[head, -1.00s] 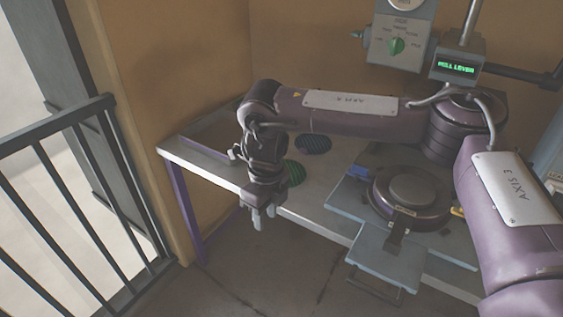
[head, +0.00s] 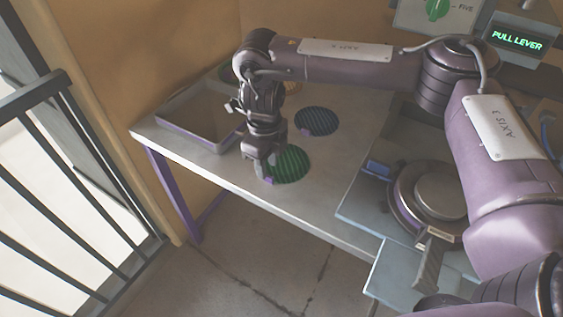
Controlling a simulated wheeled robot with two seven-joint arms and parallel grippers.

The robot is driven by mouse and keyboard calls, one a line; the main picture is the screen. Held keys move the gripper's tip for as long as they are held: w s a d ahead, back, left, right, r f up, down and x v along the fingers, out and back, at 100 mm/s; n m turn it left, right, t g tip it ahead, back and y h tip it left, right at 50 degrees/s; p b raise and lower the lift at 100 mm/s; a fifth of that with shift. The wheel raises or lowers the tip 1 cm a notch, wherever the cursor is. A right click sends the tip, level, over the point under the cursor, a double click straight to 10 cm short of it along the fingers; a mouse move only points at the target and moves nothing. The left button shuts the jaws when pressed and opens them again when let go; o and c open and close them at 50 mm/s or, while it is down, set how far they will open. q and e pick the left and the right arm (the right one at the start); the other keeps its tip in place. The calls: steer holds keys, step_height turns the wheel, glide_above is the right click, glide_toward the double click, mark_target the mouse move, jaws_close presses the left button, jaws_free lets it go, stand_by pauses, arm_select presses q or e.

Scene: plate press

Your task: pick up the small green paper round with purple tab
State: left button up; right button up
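A green ribbed paper round (head: 293,166) lies flat on the table near its front edge. A small purple tab (head: 269,181) shows at its front left side. My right gripper (head: 266,171) points down at the round's left edge, just above the tab. Its fingers look apart, and I see nothing lifted in them. The fingers hide the left edge of the round, and I cannot tell whether they touch it. My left gripper is not in view.
A shallow tray (head: 185,137) stands at left. The press (head: 428,192) is at right; a screen (head: 517,39) reads "PULL LEVER".

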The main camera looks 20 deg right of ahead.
mark_target(269, 182)
steer(key=f, duration=0.3)
steer(key=shift+w+d, duration=0.15)
steer(key=shift+d, duration=0.05)
steer(key=shift+f, duration=0.5)
steer(key=c, duration=0.7)
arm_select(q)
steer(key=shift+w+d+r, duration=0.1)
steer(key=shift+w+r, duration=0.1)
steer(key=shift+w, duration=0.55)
arm_select(e)
jaws_close()
